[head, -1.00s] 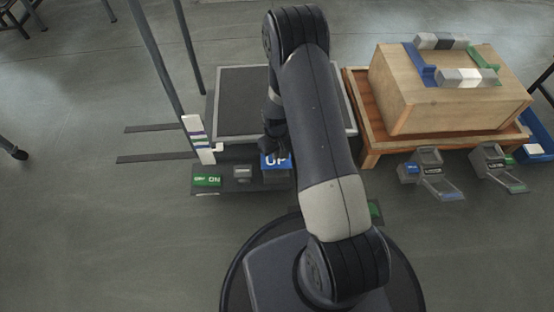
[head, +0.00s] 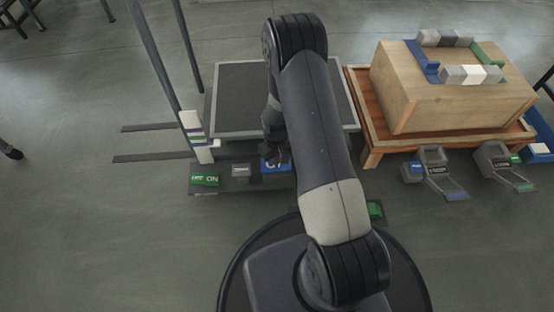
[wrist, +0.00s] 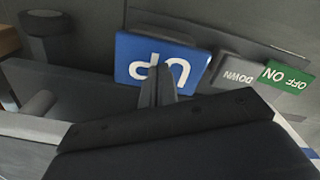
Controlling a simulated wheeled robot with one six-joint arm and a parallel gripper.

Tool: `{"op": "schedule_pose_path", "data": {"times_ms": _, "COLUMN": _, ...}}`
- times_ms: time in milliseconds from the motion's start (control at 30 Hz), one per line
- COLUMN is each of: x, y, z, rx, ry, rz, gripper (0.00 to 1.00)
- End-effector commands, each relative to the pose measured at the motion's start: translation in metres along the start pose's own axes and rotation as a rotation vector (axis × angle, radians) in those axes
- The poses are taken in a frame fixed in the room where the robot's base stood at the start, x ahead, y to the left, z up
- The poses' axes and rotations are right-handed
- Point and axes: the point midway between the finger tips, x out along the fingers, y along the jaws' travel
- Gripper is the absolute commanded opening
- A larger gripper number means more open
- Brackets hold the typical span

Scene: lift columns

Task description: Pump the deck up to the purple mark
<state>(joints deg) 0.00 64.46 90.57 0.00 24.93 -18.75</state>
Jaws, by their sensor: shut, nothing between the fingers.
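The lift deck (head: 235,92) is a dark grey platform with a light rim. A white scale strip (head: 195,135) with coloured bands, one purple, stands at its left front corner. The blue UP pedal (head: 270,168) is partly hidden by my arm; it shows upside down in the wrist view (wrist: 135,62). Beside it are the grey DOWN pedal (head: 241,171) and the green ON/OFF switch (head: 205,180). My gripper (head: 271,150) is shut and empty, its fingertips in front of the UP pedal in the wrist view (wrist: 160,82). I cannot tell whether they touch it.
A wooden box (head: 450,92) with blue, green and grey blocks on top sits on a wooden stand (head: 372,150) at right. Grey pedals (head: 433,168) stand before that stand. Dark floor strips (head: 150,158) lie left of the lift. The floor at front left is clear.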

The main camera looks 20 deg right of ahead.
Motion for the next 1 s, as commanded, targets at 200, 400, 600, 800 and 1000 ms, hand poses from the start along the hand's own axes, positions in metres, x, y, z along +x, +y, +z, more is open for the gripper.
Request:
{"op": "schedule_pose_path", "data": {"times_ms": 200, "x": 0.015, "y": 0.0, "z": 0.0, "rx": 0.0, "ry": -0.001, "rz": 0.0, "gripper": 0.0}}
{"op": "schedule_pose_path", "data": {"times_ms": 400, "x": 0.016, "y": 0.0, "z": 0.0, "rx": 0.0, "ry": -0.001, "rz": 0.0, "gripper": 0.0}}
{"op": "schedule_pose_path", "data": {"times_ms": 600, "x": 0.003, "y": 0.0, "z": 0.0, "rx": 0.0, "ry": 0.0, "rz": 0.0, "gripper": 0.0}}
{"op": "schedule_pose_path", "data": {"times_ms": 800, "x": -0.016, "y": 0.0, "z": 0.001, "rx": 0.0, "ry": -0.001, "rz": 0.0, "gripper": 0.0}}
{"op": "schedule_pose_path", "data": {"times_ms": 1000, "x": -0.034, "y": 0.0, "z": 0.001, "rx": 0.0, "ry": -0.001, "rz": 0.0, "gripper": 0.0}}
